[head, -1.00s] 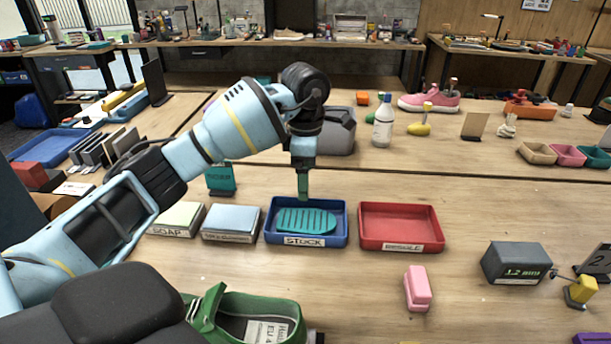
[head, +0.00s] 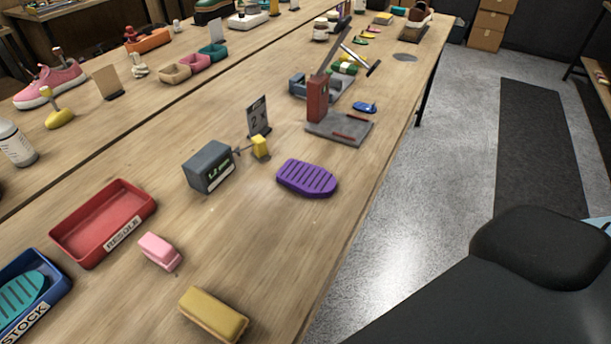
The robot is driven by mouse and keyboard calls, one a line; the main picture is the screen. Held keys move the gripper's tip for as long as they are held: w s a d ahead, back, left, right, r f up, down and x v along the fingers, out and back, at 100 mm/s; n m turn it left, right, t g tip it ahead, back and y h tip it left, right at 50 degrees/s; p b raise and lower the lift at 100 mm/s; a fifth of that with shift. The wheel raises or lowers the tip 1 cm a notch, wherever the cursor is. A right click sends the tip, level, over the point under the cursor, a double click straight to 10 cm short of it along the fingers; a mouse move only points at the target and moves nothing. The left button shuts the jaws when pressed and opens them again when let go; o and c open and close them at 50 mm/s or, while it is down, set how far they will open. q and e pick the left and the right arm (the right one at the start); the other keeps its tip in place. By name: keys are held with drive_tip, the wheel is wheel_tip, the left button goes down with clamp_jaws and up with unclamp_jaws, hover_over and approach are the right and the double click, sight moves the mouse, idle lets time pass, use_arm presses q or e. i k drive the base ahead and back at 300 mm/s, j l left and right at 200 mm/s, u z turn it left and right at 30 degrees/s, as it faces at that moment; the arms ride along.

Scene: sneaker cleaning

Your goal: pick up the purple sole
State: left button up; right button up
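The purple sole (head: 307,178) lies flat on the wooden table near its right edge, ridged side up. Nothing touches it. Neither of my grippers shows in the head view now. A dark part of my own body fills the lower right corner.
A pink block (head: 160,251), a yellow brush (head: 213,313), a red tray (head: 103,222) and a blue tray (head: 53,262) are nearer. Bare table surrounds the sole.

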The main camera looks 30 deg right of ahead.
sight(312, 181)
drive_tip(key=l+z, duration=1.2)
drive_tip(key=l, duration=0.05)
